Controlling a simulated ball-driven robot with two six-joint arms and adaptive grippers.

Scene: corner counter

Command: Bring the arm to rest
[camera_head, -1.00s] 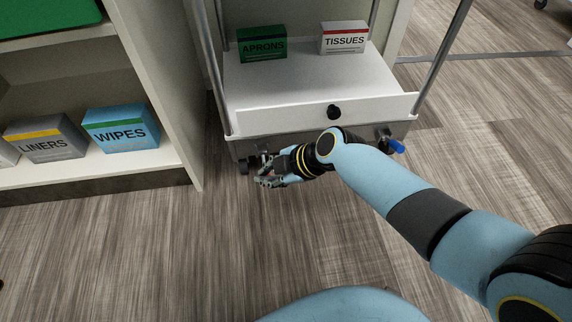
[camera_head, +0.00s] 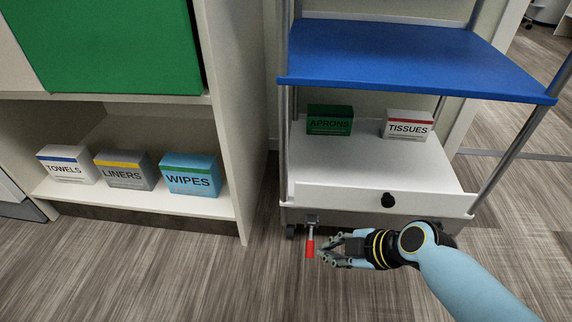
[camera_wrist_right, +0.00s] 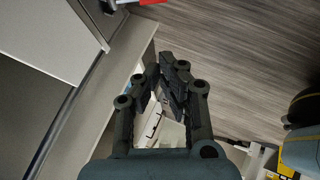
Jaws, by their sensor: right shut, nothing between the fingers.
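My right arm comes in from the lower right in the head view. Its gripper (camera_head: 328,254) is low, in front of the cart's lower front edge, just right of a red lever (camera_head: 310,248). A small gap seems to lie between them. In the right wrist view the fingers (camera_wrist_right: 174,68) are together and empty, and the red lever (camera_wrist_right: 140,2) shows at the top edge, apart from them. My left gripper is out of view.
The cart has a blue top shelf (camera_head: 400,55) and a white lower drawer (camera_head: 345,198), with a green APRONS box (camera_head: 330,120) and a TISSUES box (camera_head: 408,125). A shelf unit (camera_head: 225,120) stands left, holding TOWELS, LINERS and WIPES boxes. Floor in front is clear.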

